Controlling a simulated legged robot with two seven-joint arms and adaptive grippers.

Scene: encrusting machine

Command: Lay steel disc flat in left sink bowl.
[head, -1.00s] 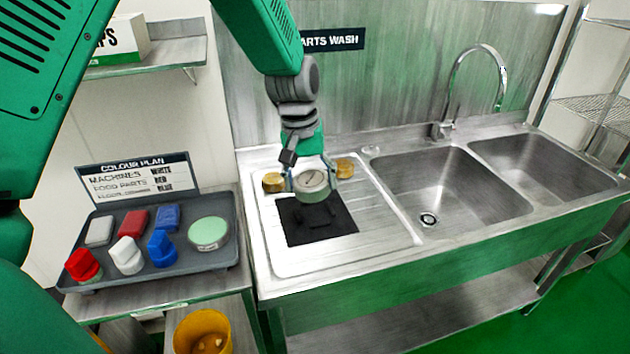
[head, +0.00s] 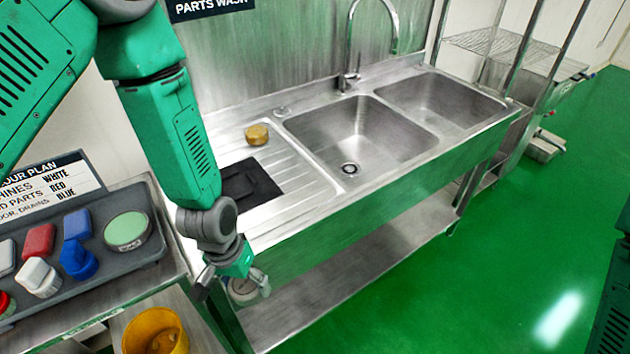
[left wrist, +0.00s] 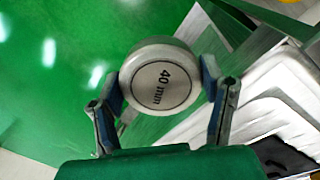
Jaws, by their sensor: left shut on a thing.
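My left gripper (head: 246,288) is shut on the steel disc, a short round pale piece marked "40 mm" (left wrist: 161,80). The disc sits between the two fingers in the left wrist view, its marked face towards the camera and green floor behind it. In the head view the gripper hangs in front of the sink unit's front edge, low and left, and partly hides the disc. The left sink bowl (head: 375,130) is empty, with a round drain in its floor, up and to the right of the gripper. My right gripper is not in view.
A black mat (head: 262,181) and a brass piece (head: 257,134) lie on the drainboard (head: 290,170). The right bowl (head: 440,100) is empty. A tap (head: 350,80) rises behind the bowls. A grey tray (head: 150,251) of coloured items and a yellow bucket (head: 158,332) are at left.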

